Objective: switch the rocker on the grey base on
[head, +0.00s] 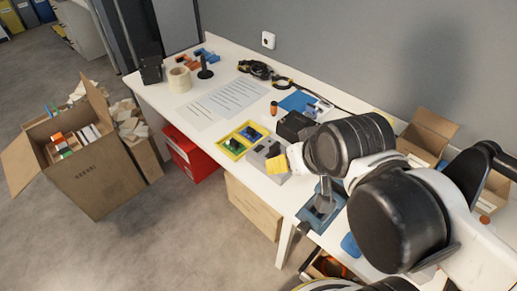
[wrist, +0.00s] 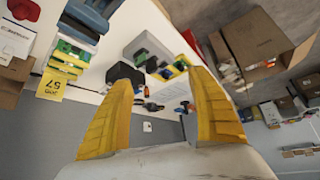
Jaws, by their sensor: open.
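A grey base (head: 257,160) stands on the white table, close to the yellow trays, with a dark part on top that is probably the rocker. My gripper (head: 282,162) is over its right side and hides part of it. In the wrist view a grey block (wrist: 148,42), probably the same base, lies beyond and between the fingertips. My gripper (wrist: 162,78) has its two yellow fingers spread wide with nothing held between them. I cannot tell which way the rocker is tilted.
Yellow trays (head: 233,149) with green and blue parts lie left of the base. A black box (head: 293,126) stands behind it. A blue-grey item (head: 318,212) is near the front edge. Printed sheets (head: 215,103) lie farther left. An open carton (head: 95,180) stands on the floor.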

